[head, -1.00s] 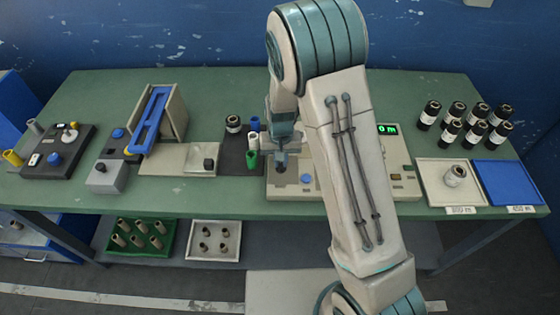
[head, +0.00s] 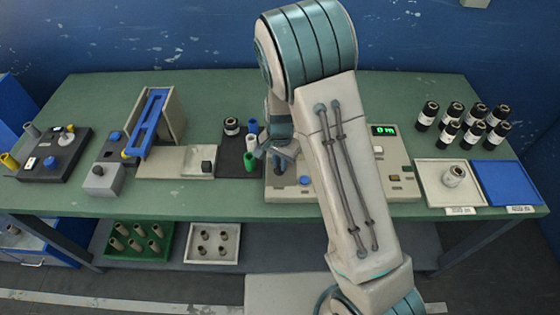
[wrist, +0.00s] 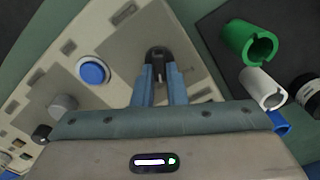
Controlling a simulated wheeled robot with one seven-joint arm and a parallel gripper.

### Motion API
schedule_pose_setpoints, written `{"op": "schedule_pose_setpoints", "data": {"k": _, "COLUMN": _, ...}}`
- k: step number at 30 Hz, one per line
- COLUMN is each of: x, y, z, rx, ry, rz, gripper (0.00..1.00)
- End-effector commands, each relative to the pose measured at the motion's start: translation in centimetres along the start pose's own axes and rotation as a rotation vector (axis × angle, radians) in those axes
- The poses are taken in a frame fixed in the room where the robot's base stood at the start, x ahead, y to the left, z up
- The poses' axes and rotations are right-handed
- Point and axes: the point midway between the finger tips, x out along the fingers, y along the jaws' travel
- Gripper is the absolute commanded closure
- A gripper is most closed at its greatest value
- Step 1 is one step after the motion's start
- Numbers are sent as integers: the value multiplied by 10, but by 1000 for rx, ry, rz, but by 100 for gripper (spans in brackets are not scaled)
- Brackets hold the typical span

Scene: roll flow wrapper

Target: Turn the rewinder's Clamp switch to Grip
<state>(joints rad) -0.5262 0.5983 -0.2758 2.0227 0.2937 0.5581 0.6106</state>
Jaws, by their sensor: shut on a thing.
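The rewinder (head: 310,192) is the beige machine with a green-lit display, right of the middle of the bench; my arm hides part of it. Its Clamp switch appears to be the black knob (wrist: 157,58) in a dark round recess on the beige panel in the wrist view. My gripper (wrist: 160,80) has its two blue-grey fingers shut on this knob, one on each side. In the head view my gripper (head: 281,158) is low over the rewinder's left end. The panel's lettering is too small to read, so the switch setting cannot be told.
A blue button (wrist: 93,71) and a grey knob (wrist: 63,104) are on the same panel. Green (wrist: 248,43) and white (wrist: 264,88) tubes stand close beside it. Black rolls (head: 472,133) and two trays (head: 440,164) are at the right.

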Motion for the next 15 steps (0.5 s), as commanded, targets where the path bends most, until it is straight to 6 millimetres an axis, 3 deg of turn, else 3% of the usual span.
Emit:
{"op": "schedule_pose_setpoints", "data": {"k": 13, "x": 0, "y": 0, "z": 0, "rx": 9, "ry": 1, "rz": -1, "gripper": 100}}
{"op": "schedule_pose_setpoints", "data": {"k": 14, "x": 0, "y": 0, "z": 0, "rx": 9, "ry": 1, "rz": -1, "gripper": 80}}
{"op": "schedule_pose_setpoints", "data": {"k": 15, "x": 0, "y": 0, "z": 0, "rx": 8, "ry": 1, "rz": -1, "gripper": 69}}
